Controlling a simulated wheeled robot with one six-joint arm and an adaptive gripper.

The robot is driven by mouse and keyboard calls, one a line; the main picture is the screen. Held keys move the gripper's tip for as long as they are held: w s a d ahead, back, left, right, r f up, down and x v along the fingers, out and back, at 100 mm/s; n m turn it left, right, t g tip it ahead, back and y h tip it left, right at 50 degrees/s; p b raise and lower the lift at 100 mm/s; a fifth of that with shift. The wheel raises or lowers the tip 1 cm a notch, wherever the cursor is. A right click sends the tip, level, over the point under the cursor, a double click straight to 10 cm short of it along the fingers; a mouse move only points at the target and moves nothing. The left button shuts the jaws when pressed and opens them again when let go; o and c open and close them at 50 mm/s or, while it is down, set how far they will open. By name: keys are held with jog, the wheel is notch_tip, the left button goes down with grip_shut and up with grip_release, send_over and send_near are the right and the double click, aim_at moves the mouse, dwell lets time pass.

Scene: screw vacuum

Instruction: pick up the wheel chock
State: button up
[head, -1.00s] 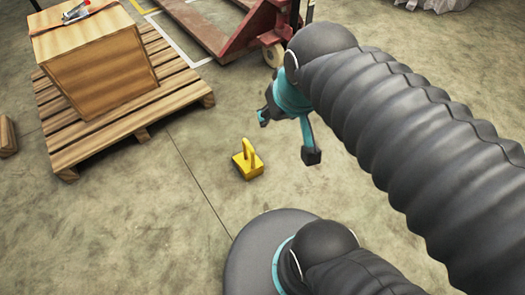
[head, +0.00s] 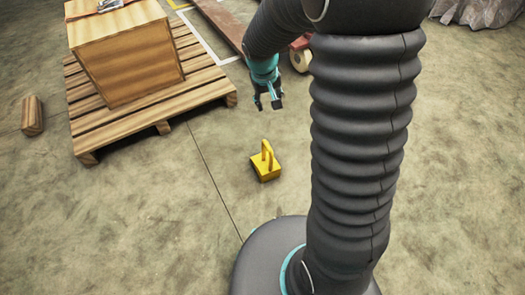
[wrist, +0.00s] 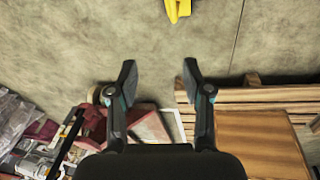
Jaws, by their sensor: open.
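The yellow wheel chock (head: 266,167) lies on the concrete floor in the head view, with a handle loop standing up from its base. In the wrist view part of the chock (wrist: 177,9) shows at the top edge, cut off by the frame. My gripper (head: 269,104) is in the air above and beyond the chock in the head view, fingers pointing down. In the wrist view its two fingers (wrist: 158,82) are spread apart with nothing between them. It does not touch the chock.
A wooden pallet (head: 85,152) bearing a wooden crate (head: 130,65) stands at the left. A wood block (head: 32,115) lies at the far left. A red pallet jack (head: 220,22) is at the back, partly hidden by my arm. The floor around the chock is clear.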

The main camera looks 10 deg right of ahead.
jog(key=n+g, duration=0.1)
jog(key=g, duration=0.1)
send_near(266, 143)
jog(key=f, duration=0.3)
jog(key=f+b, duration=0.1)
jog(key=f, duration=0.1)
jog(key=shift+s+d, duration=0.25)
jog(key=shift+s, duration=0.1)
jog(key=shift+w+d+f, duration=0.1)
jog(key=shift+d+f, duration=0.1)
jog(key=shift+f, duration=0.8)
jog(key=shift+w+d+f, duration=0.1)
jog(key=shift+d+f, duration=0.1)
jog(key=shift+f, duration=0.75)
jog(key=shift+w+d+f, duration=0.1)
jog(key=shift+d+f, duration=0.1)
jog(key=shift+f, duration=0.8)
jog(key=shift+c, duration=0.3)
jog(key=shift+r, duration=0.1)
grip_shut()
